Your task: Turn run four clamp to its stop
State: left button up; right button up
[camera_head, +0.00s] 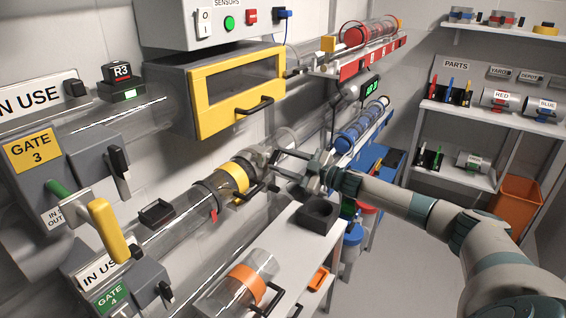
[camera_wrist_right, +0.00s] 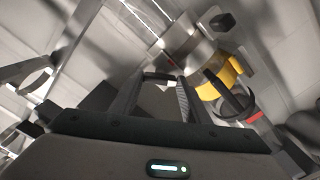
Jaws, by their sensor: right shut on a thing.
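The lower clear tube run (camera_head: 170,240) slopes up from the gate 4 box (camera_head: 112,290). It carries a yellow band (camera_head: 234,177) and, just beyond, a grey clamp collar (camera_head: 256,157). My right gripper (camera_head: 278,164) reaches in from the right and is shut on a dark handle beside the collar; the fingers largely hide it. In the right wrist view my gripper (camera_wrist_right: 162,77) closes around a dark bar close to the grey collar (camera_wrist_right: 186,56), with the yellow band (camera_wrist_right: 222,78) to the right. How far the clamp is turned is unclear. My left gripper is not in view.
A clear tube with an orange band (camera_head: 248,278) lies in front. The yellow-framed cabinet (camera_head: 238,90) hangs above. A gate 3 lever (camera_head: 108,230) sticks out at left.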

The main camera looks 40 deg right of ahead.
jog(key=n+b, duration=0.1)
jog(key=n, duration=0.2)
jog(key=shift+f+n, duration=0.1)
jog(key=shift+n, duration=1.3)
jog(key=shift+n+b, duration=0.65)
jog(key=shift+n, duration=0.55)
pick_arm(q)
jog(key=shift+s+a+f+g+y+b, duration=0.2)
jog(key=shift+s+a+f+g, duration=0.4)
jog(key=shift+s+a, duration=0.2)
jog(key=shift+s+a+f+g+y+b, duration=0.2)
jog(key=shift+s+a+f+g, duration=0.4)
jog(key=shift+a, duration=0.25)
pick_arm(e)
jog(key=shift+n, duration=1.3)
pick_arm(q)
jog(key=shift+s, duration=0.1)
pick_arm(e)
jog(key=o, duration=1)
jog(key=shift+o, duration=0.2)
jog(key=shift+s, duration=0.1)
